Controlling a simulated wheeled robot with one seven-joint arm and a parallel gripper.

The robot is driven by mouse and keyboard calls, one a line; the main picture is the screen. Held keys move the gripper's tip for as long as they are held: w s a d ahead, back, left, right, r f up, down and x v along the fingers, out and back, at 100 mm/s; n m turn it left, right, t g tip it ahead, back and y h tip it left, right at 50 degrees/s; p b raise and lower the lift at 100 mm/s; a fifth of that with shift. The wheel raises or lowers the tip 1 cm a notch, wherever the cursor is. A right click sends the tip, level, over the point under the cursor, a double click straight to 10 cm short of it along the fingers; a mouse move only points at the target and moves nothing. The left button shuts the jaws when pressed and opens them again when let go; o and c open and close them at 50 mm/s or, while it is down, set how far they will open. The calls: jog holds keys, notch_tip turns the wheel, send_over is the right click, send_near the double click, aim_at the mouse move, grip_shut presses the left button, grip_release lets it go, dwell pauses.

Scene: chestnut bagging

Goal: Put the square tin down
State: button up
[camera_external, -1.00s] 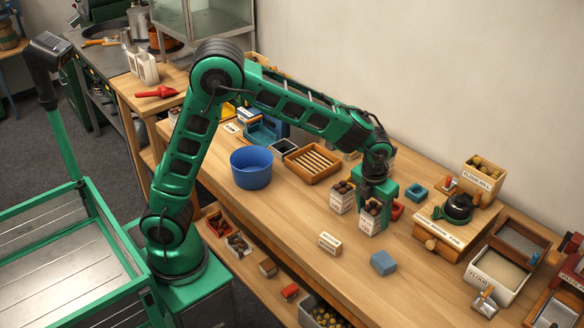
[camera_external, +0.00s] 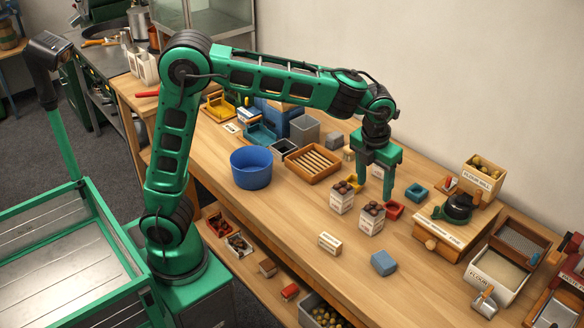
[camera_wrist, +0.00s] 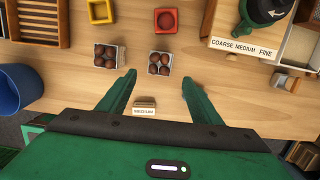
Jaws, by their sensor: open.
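No object is clearly marked as the square tin; the likely one is the right-hand of two square, whitish, labelled containers filled with brown chestnuts. This right container (camera_external: 371,222) stands upright on the wooden table and also shows in the wrist view (camera_wrist: 161,65). The left container (camera_external: 341,204) stands close beside it, apart, and also shows in the wrist view (camera_wrist: 104,56). My gripper (camera_external: 375,191) is open and empty, raised above and slightly behind the right container. In the wrist view its two spread fingers (camera_wrist: 158,80) have nothing between them.
A small block labelled MEDIUM (camera_external: 330,243) and a blue block (camera_external: 383,263) lie in front. A red tray (camera_external: 394,210) and a teal tray (camera_external: 416,193) sit to the right. A blue bowl (camera_external: 251,168) and slatted wooden tray (camera_external: 313,164) stand left.

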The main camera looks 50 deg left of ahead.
jog(key=s+a+f+n, duration=0.2)
jog(key=s+a+n, duration=0.4)
jog(key=s+n, duration=0.3)
jog(key=s+a+f+n+g, duration=0.1)
jog(key=s+a+f+n, duration=0.1)
jog(key=s+a+n, duration=0.5)
jog(key=s+a+f+n, duration=0.3)
jog(key=s+a+n, duration=0.4)
jog(key=s+n, duration=0.5)
jog(key=shift+s+n+g, duration=0.3)
jog(key=shift+n+g, duration=0.1)
jog(key=shift+n, duration=0.4)
